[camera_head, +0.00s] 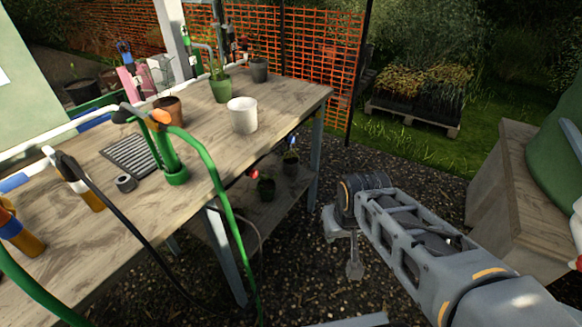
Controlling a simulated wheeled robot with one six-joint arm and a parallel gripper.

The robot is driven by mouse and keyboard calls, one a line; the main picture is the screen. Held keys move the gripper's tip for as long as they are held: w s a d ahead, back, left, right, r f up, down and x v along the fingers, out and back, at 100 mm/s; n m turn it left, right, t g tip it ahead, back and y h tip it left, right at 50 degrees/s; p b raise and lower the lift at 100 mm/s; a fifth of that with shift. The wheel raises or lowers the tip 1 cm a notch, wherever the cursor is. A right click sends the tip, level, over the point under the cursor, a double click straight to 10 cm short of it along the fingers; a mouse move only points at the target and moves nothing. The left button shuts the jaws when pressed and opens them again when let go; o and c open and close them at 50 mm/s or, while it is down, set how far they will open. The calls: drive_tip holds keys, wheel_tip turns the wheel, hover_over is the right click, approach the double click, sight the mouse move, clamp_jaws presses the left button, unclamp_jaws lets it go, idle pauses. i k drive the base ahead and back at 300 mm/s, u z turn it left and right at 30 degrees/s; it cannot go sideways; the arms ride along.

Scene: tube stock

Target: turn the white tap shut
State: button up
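No white tap shows clearly. A white piece (577,208) is cut off by the right edge, in front of a large green rounded container (565,150); I cannot tell whether it is the tap. White pipes (60,133) with small fittings run along the back of the bench, too small to tell a white tap among them. My gripper (346,248) hangs below the end of my arm, over the dark gravel right of the bench, touching none of these. It is seen from behind and partly hidden, and I cannot tell its opening.
A wooden bench (75,245) on the left holds a white pot (243,115), other pots and a green hose (222,195). A wooden box (500,175) stands at right. A pallet of plants (415,95) lies behind. Gravel between bench and box is open.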

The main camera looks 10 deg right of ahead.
sight(47, 150)
drive_tip(key=u, duration=1.8)
drive_tip(key=k, duration=0.45)
drive_tip(key=z, duration=1)
drive_tip(key=i, duration=0.85)
drive_tip(key=u, duration=0.3)
